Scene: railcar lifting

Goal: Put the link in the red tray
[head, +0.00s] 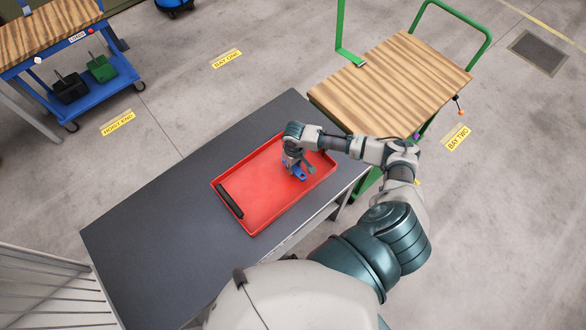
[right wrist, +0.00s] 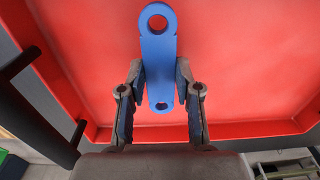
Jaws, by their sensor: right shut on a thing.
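The red tray (head: 258,190) lies on the dark grey tabletop. My right gripper (head: 297,170) is over the right part of the tray, pointing down. In the right wrist view my right gripper (right wrist: 160,88) is shut on the blue link (right wrist: 158,50), a flat bar with a round hole at each end. The link shows as a small blue piece in the head view (head: 300,174). The red tray floor (right wrist: 240,60) fills the background behind it. I cannot tell whether the link touches the tray floor. My left gripper is not in view.
A black bar (head: 230,201), perhaps a handle, lies along the tray's left side. The dark table (head: 150,235) is clear left of the tray. A green-framed cart (head: 390,80) with a wooden top stands behind at right. A blue cart (head: 100,85) stands at the far left.

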